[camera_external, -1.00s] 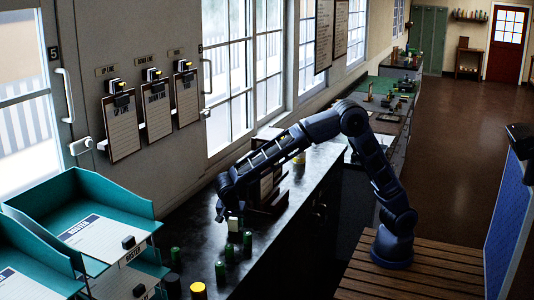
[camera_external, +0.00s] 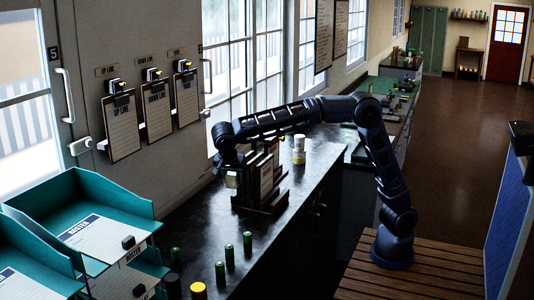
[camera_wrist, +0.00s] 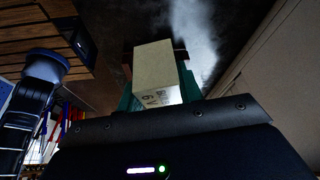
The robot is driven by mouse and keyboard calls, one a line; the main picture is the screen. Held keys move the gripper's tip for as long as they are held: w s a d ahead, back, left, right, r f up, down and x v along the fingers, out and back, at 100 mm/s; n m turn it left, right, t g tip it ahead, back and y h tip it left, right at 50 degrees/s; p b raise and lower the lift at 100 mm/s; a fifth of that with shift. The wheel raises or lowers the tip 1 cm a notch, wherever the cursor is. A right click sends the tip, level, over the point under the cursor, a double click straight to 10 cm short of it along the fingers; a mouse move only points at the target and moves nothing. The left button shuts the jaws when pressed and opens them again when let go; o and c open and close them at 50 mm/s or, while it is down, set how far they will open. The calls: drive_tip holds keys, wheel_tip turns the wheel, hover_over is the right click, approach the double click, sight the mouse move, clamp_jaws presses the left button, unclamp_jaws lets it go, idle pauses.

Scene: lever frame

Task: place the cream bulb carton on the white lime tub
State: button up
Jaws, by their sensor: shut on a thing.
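The cream bulb carton (camera_external: 232,181) is a small pale box held in my gripper (camera_external: 230,174), in the air over the dark counter. In the wrist view the carton (camera_wrist: 154,72) sits between the green fingertips of my gripper (camera_wrist: 158,94), with some dark print on its near end. A white tub (camera_external: 299,157) with a yellowish band, which looks like the lime tub, stands on the counter to the right of and beyond my gripper. Another small whitish piece shows at its top; I cannot tell whether it is separate. The tub is not clear in the wrist view.
A wooden rack (camera_external: 264,185) with upright boards stands on the counter between my gripper and the tub. Several green cylinders (camera_external: 247,243) and a yellow-topped can (camera_external: 198,290) stand nearer the front. Teal trays (camera_external: 85,205) are at the left.

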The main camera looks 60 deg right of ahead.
drive_tip(key=shift+r, duration=0.25)
drive_tip(key=w+d+r+m, duration=0.1)
drive_tip(key=w+d, duration=0.2)
drive_tip(key=d, duration=0.3)
drive_tip(key=w+d+r+m+g, duration=0.1)
drive_tip(key=w+d, duration=0.2)
drive_tip(key=d, duration=0.4)
drive_tip(key=w+d+r+m, duration=0.1)
drive_tip(key=w+d+r, duration=0.15)
drive_tip(key=d, duration=0.35)
wheel_tip(320, 180, up, 10)
drive_tip(key=m+g+y, duration=0.1)
drive_tip(key=m+g, duration=0.2)
drive_tip(key=m, duration=0.5)
hover_over(301, 136)
drive_tip(key=f, duration=1.9)
drive_tip(key=shift+d+f, duration=0.15)
drive_tip(key=shift+d, duration=0.1)
drive_tip(key=shift+f, duration=0.1)
drive_tip(key=o, duration=1)
drive_tip(key=shift+c, duration=0.2)
